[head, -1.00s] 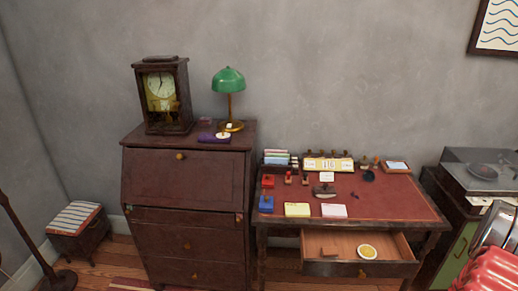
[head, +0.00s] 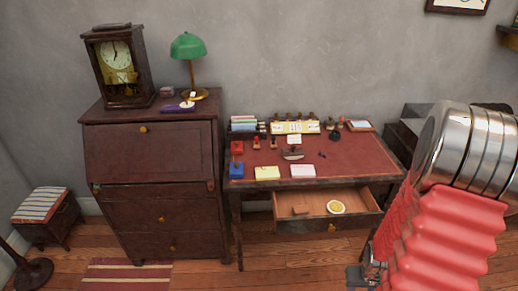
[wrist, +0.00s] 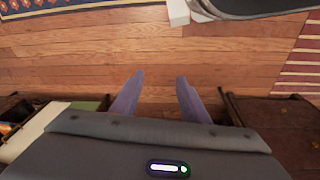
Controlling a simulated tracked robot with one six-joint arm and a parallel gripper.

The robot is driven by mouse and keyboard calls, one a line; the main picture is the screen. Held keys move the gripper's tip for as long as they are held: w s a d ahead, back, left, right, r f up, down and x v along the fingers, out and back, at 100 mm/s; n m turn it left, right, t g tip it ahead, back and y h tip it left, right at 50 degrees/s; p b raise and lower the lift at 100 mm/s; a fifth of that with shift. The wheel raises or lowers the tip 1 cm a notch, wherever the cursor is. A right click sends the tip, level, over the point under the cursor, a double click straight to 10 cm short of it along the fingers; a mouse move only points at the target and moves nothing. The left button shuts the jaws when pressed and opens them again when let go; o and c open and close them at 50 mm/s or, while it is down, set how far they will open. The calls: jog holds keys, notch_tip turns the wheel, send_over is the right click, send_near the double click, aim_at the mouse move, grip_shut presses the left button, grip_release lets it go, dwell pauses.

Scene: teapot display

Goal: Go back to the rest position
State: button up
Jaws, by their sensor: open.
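My gripper (wrist: 160,80) is open and empty in the wrist view. Its two purple-grey fingers stand apart with only the wooden floor (wrist: 150,48) seen between and beyond them. In the head view my arm, red and silver, fills the lower right and hides part of what stands behind it.
A writing desk (head: 375,150) has an open drawer (head: 360,203) holding a round yellow-white thing (head: 336,207). Left of it stands a dark bureau (head: 150,160) with a clock (head: 118,65) and a green lamp (head: 188,46). A striped stool (head: 42,203) stands far left. Floor shows in front.

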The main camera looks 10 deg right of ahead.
jog(key=a+r+n+t, duration=0.1)
jog(key=a+r, duration=0.7)
jog(key=r, duration=0.3)
jog(key=a+r+n+t+y, duration=0.1)
jog(key=a+r, duration=0.7)
jog(key=r, duration=0.4)
jog(key=a+r+n+t, duration=0.2)
jog(key=a+r, duration=0.7)
jog(key=r, duration=0.3)
jog(key=shift+w, duration=0.35)
jog(key=shift+c, duration=0.3)
